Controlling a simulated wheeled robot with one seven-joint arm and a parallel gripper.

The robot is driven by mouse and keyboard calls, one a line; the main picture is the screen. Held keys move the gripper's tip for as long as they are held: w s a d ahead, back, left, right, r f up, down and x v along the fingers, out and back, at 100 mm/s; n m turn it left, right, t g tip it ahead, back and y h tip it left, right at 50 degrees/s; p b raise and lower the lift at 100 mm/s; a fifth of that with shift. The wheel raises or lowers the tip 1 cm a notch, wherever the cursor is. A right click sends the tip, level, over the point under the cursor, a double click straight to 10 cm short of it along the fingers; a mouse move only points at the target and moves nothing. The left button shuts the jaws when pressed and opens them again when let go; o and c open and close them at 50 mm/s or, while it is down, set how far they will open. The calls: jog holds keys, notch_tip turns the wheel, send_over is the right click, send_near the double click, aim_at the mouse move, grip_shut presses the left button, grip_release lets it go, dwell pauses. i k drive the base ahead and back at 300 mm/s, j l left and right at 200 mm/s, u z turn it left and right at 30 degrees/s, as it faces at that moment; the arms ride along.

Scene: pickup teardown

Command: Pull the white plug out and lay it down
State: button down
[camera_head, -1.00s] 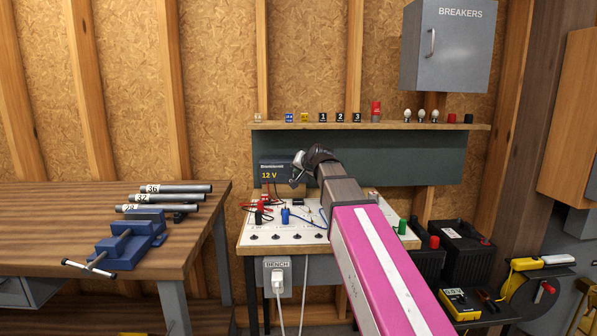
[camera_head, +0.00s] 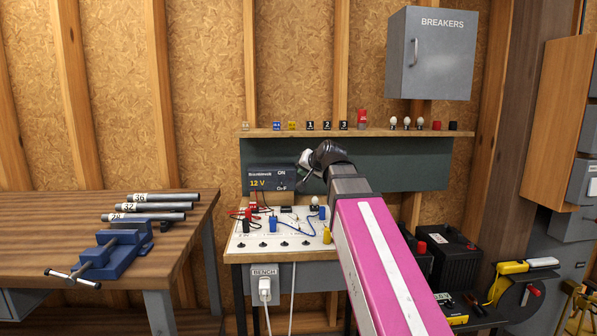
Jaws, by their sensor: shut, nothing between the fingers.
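The white plug (camera_head: 265,289) sits in the grey outlet box marked BENCH (camera_head: 265,271), below the front edge of the bench on the right. A white cord hangs from it. My gripper (camera_head: 306,168) is at the end of my pink and grey arm, above the bench and in front of the 12 V unit (camera_head: 267,180). It is well above the plug and apart from it. The gripper is shut with nothing in it, and its fingertips are small in this view.
The white test board (camera_head: 262,243) on the bench holds wires, knobs and coloured pieces. A wooden table (camera_head: 60,220) with a blue vise (camera_head: 125,255) and several pipes stands at left. A shelf (camera_head: 350,133) and grey breaker cabinet (camera_head: 430,60) are behind. Dark batteries (camera_head: 450,250) stand at right.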

aim_at(264, 285)
jog(key=k+l, duration=0.7)
jog(key=k, duration=0.2)
